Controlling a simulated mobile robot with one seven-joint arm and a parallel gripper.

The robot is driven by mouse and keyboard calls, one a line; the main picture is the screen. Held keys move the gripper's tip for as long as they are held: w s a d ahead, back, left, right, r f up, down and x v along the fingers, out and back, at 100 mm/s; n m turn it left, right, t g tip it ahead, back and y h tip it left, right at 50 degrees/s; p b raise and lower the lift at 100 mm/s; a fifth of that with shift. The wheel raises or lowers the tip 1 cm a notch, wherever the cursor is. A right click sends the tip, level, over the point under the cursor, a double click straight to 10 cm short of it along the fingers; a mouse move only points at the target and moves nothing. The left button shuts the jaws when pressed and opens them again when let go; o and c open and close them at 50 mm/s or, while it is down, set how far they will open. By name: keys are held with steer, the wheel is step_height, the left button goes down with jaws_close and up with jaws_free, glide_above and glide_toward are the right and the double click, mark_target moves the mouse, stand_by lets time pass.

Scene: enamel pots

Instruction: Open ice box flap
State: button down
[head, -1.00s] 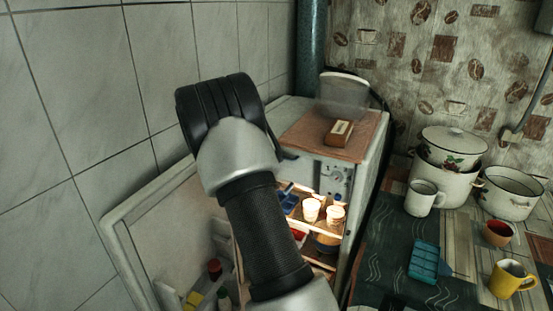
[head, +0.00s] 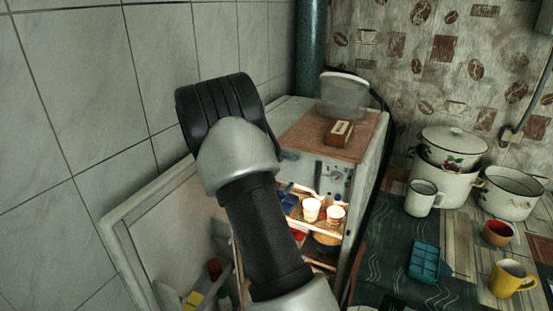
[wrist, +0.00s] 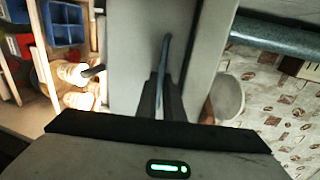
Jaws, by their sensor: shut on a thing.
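The fridge (head: 368,190) stands open, with its door (head: 170,225) swung out to the left and lit shelves showing. My gripper (wrist: 160,103) shows in the wrist view, its fingers closed around a thin blue-grey strip that looks like the edge or handle of the ice box flap (wrist: 164,58). Pale grey panels lie on both sides of the strip. In the head view my arm hides the gripper and most of the flap. I cannot tell how far the flap is open.
White cups (head: 312,210) and a blue tray (head: 287,203) stand on the fridge shelf. A dark knob (wrist: 93,71) sticks out near my fingers. A brown box (head: 338,133) lies on the fridge top. Pots (head: 447,180) and mugs fill the table at right.

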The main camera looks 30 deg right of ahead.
steer(key=shift+f, duration=0.1)
stand_by(0.5)
steer(key=s+a+f+t+h+b, duration=0.1)
steer(key=a+f+t+h+b, duration=0.1)
steer(key=f, duration=0.4)
steer(key=s+a+f+t+h+b, duration=0.1)
steer(key=s+a+f+h+b, duration=0.1)
steer(key=f+b, duration=0.4)
steer(key=a+h, duration=0.1)
steer(key=h, duration=0.1)
steer(key=shift+s+a+t+h+b, duration=0.2)
steer(key=shift+a+t+h+b, duration=0.15)
steer(key=shift+t+h+b, duration=0.05)
steer(key=shift+d, duration=0.1)
stand_by(0.3)
